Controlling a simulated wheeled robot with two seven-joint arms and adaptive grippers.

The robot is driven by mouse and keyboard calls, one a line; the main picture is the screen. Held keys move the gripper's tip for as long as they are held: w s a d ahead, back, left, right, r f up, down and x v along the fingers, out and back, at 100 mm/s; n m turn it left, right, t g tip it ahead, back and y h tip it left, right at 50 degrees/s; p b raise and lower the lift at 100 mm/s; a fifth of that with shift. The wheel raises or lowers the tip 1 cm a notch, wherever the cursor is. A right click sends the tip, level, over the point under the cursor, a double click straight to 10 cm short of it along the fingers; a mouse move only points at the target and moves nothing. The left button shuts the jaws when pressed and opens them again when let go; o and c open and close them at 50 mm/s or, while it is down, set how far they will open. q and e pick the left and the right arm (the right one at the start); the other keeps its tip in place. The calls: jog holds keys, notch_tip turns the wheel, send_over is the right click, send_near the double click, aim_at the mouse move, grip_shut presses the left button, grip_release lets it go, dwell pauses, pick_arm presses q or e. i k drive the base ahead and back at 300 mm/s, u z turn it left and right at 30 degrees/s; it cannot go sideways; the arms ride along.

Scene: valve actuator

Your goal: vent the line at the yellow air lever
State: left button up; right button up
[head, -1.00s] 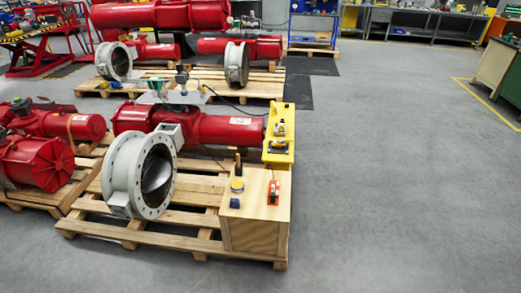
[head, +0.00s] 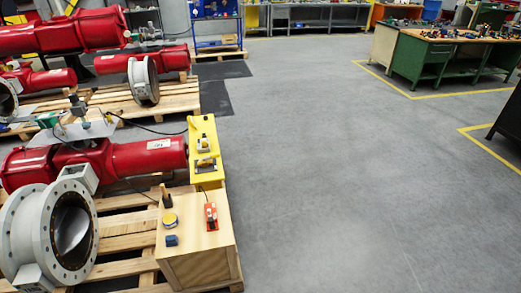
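A yellow stand (head: 196,125) rises beside the red actuator, behind a wooden box. Two small fittings with yellow, pale and dark parts sit on it, an upper one (head: 204,144) and a lower one (head: 206,165). They are too small to tell which, if either, is the yellow air lever or how it is set. On the wooden box (head: 190,266) are a yellow round piece (head: 169,219), a dark upright piece (head: 166,198), a blue block (head: 171,240) and a red device (head: 211,216). Neither of my grippers is in view.
The red actuator (head: 150,158) and a grey flanged valve (head: 25,228) lie on a wooden pallet (head: 120,243) at left. More actuators on pallets stand behind. Open grey floor (head: 340,180) fills the right. A green workbench (head: 425,65) stands at the far right.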

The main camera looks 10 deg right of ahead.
aim_at(217, 155)
jog(key=z, duration=0.25)
jog(key=i, duration=1.25)
jog(key=u, duration=0.65)
